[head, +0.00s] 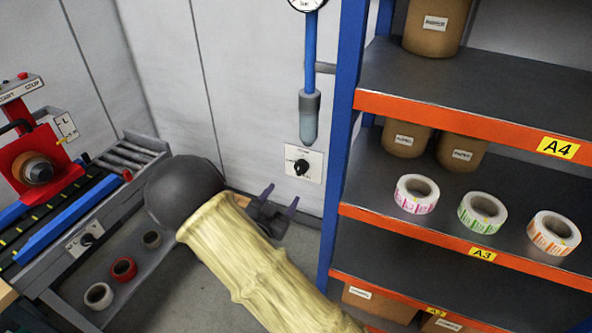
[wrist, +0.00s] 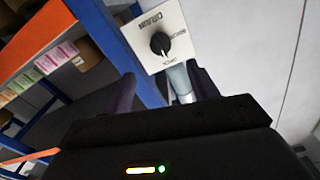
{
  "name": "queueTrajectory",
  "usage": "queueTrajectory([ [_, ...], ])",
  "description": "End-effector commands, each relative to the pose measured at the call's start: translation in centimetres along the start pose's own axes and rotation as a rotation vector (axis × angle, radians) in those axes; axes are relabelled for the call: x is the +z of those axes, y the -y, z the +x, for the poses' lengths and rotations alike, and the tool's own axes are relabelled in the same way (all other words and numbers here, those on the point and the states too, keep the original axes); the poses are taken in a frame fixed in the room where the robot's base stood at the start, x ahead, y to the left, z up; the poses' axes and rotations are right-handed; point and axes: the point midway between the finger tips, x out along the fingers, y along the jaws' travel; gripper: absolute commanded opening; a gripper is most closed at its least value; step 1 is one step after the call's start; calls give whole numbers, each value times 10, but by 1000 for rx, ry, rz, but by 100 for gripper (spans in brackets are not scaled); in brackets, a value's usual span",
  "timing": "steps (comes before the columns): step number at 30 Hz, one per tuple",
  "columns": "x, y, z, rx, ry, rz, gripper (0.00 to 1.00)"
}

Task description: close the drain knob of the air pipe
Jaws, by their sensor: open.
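The drain knob (head: 301,167) is a small black rotary knob on a white plate (head: 315,158) on the grey wall, below the blue air pipe (head: 311,40) with its grey bowl (head: 309,115). In the wrist view the knob (wrist: 160,43) shows upside down on its plate, just beyond my fingertips. My gripper (head: 280,199) is open and empty, below and left of the knob in the head view. In the wrist view its two dark fingers (wrist: 161,80) stand apart, not touching the knob.
A blue-and-orange shelf rack (head: 341,150) stands close right of the knob, with label rolls (head: 416,194) and brown containers. A grey machine bench (head: 62,262) with a red unit (head: 45,165) is at left. A round gauge (head: 307,3) tops the pipe.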

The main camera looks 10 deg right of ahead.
Motion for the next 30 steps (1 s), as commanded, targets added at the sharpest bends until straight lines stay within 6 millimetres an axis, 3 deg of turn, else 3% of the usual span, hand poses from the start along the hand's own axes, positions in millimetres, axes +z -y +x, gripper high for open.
queueTrajectory([
  [18, 0, 6, 100, -11, 2, 0, 59],
  [30, 1, 5, 112, -10, 2, 0, 59],
])
